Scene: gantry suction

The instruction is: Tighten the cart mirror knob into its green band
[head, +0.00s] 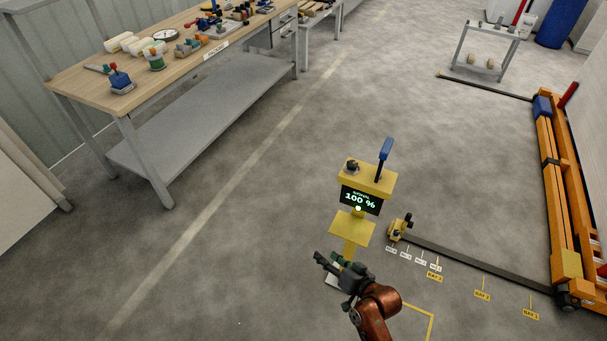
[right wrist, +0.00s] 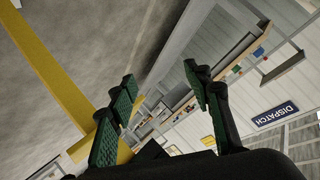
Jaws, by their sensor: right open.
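I cannot make out a mirror knob or a green band for certain in either view. A yellow console (head: 366,178) stands on a post in the middle of the head view, with a small dark knob (head: 352,166) and an upright blue lever (head: 386,150) on top. Its screen (head: 360,200) reads 100 %. My right gripper (head: 330,262) is open and empty, low in front of the console's post. In the right wrist view its two green-padded fingers (right wrist: 160,76) are spread apart with nothing between them. My left gripper is not in view.
A workbench (head: 75,88) with several tools stands at upper left. A grey cart (head: 485,48) is at upper right. An orange gantry frame (head: 562,190) and its dark floor beam (head: 480,260) lie right of the console. A yellow bar (right wrist: 55,70) crosses the wrist view. The left floor is clear.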

